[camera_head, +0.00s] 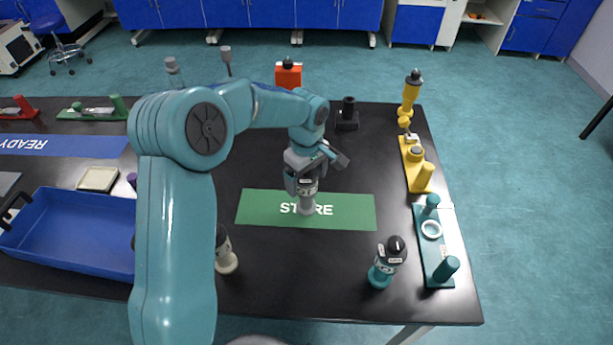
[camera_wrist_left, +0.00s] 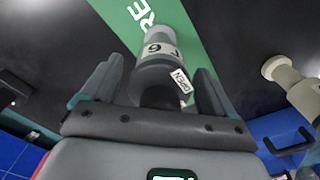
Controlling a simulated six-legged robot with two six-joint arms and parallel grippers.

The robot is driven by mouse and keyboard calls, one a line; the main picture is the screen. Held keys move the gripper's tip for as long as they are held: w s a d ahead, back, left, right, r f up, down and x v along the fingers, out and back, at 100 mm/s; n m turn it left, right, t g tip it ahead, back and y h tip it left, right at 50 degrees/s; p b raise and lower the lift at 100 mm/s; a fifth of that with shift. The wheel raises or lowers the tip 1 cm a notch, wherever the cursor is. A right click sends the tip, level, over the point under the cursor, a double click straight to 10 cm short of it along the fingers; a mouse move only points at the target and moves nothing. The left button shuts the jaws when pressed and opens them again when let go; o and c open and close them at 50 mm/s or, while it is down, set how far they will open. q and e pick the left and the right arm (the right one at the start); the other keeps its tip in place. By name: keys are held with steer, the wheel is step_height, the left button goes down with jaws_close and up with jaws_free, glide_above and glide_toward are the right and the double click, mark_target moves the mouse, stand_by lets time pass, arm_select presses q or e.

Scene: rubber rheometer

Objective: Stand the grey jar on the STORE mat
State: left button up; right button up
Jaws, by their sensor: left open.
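The grey jar (camera_head: 307,207) with a dark cap stands upright on the green STORE mat (camera_head: 352,211), covering part of the printed word. In the left wrist view the jar (camera_wrist_left: 158,48) shows its label and its base against the mat (camera_wrist_left: 178,14). My left gripper (camera_head: 307,180) is at the jar's upper part from above. In the left wrist view its two fingers (camera_wrist_left: 155,88) are apart, one on each side of the dark cap, with visible gaps. My right gripper is not in view.
A teal jar (camera_head: 384,265) stands front right. Teal (camera_head: 436,250) and yellow (camera_head: 417,170) fixtures line the right edge. A blue tray (camera_head: 75,228) is at left.

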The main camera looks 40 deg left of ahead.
arm_select(q)
steer(key=shift+r, duration=0.55)
step_height(320, 180, up, 11)
steer(key=shift+r, duration=0.1)
